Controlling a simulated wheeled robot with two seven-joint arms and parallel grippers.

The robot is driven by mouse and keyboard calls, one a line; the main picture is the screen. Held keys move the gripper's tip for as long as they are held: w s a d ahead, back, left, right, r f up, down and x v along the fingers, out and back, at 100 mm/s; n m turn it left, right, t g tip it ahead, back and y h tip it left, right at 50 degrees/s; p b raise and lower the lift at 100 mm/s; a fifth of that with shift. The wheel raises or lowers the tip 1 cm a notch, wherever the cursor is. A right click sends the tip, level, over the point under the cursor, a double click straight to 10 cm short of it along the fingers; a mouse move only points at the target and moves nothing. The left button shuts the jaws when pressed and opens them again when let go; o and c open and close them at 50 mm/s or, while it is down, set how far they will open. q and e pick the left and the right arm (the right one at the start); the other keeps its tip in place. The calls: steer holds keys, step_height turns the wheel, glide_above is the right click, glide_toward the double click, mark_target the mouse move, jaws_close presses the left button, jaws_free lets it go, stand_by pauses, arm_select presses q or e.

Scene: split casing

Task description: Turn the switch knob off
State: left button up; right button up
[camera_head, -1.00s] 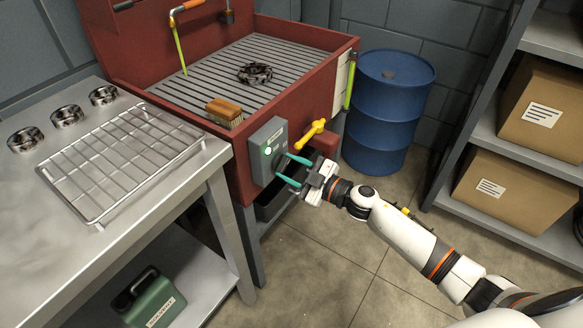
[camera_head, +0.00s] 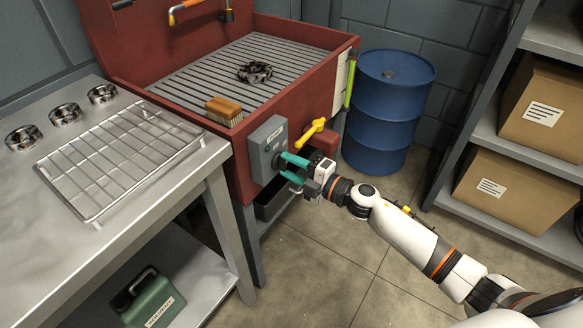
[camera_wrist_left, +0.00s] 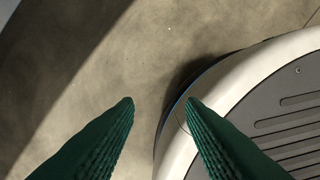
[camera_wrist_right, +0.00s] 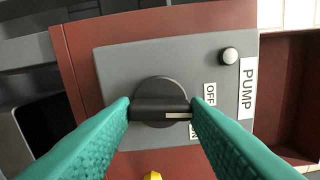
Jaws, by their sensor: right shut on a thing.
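The switch knob (camera_wrist_right: 158,100) is dark and round with a raised bar, on a grey switch box (camera_head: 267,148) on the red sink's front. The right wrist view shows its white mark pointing right. An OFF label (camera_wrist_right: 210,93) and a PUMP label (camera_wrist_right: 247,88) are beside it; another label is partly hidden. The lamp (camera_wrist_right: 229,55) looks grey and unlit. My right gripper (camera_wrist_right: 161,106) is shut on the knob's bar, one finger at each end; it also shows in the head view (camera_head: 289,168). My left gripper (camera_wrist_left: 160,102) is open and empty above the floor.
A yellow lever (camera_head: 313,130) is close above my right gripper. A brush (camera_head: 224,109) lies on the sink's rim. A blue barrel (camera_head: 385,110) stands behind, and shelves with cardboard boxes (camera_head: 510,198) are at the right. A metal bench (camera_head: 205,165) is at the left.

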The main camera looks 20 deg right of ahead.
steer(key=shift+f+n, duration=0.1)
steer(key=shift+n, duration=0.4)
arm_select(q)
steer(key=shift+w+r, duration=0.3)
steer(key=shift+r, duration=0.15)
arm_select(e)
steer(key=shift+n, duration=0.3)
arm_select(q)
steer(key=shift+w+a, duration=0.1)
arm_select(e)
steer(key=o, duration=1)
arm_select(q)
steer(key=shift+s+f, duration=0.1)
steer(key=shift+s, duration=0.1)
